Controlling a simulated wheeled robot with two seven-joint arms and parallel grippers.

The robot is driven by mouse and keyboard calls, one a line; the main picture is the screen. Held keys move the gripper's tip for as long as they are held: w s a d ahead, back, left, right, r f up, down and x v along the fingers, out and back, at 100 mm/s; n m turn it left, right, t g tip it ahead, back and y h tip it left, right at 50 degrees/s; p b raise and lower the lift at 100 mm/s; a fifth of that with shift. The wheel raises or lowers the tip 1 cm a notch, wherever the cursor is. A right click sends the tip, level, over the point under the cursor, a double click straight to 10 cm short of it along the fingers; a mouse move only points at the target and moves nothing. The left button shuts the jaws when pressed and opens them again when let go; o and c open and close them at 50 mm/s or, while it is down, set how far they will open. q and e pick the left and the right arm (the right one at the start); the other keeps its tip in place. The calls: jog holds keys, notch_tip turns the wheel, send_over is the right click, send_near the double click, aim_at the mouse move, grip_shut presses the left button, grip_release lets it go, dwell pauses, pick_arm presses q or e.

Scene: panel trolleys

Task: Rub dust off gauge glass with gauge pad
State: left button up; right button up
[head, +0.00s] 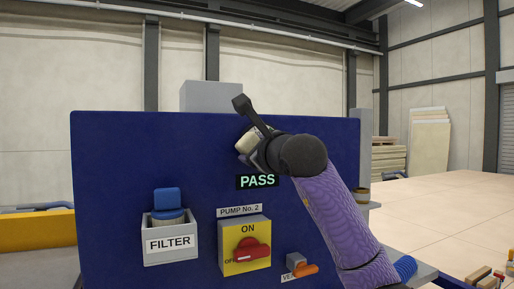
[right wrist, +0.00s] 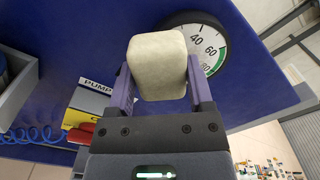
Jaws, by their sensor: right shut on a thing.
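My right gripper (head: 255,147) is at the upper part of the blue panel (head: 120,165), above the PASS sign (head: 258,181). It is shut on a cream, rounded block, the gauge pad (right wrist: 157,62), which sits between both fingers in the right wrist view. The round gauge (right wrist: 207,47), with a black rim, white dial and green band, is behind and to the right of the pad there. The pad covers part of the dial; I cannot tell whether it touches the glass. No dust can be made out on the visible dial. My left gripper is not in view.
The panel also bears a FILTER box (head: 170,244) with a blue-topped part, a yellow switch plate (head: 236,262) with a red knob (head: 252,249), and an orange-handled valve (head: 305,269). A blue coiled hose (head: 405,267) is at the lower right.

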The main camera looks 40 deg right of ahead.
jog(key=shift+p+x, duration=0.65)
jog(key=shift+x, duration=0.25)
dwell(0.3)
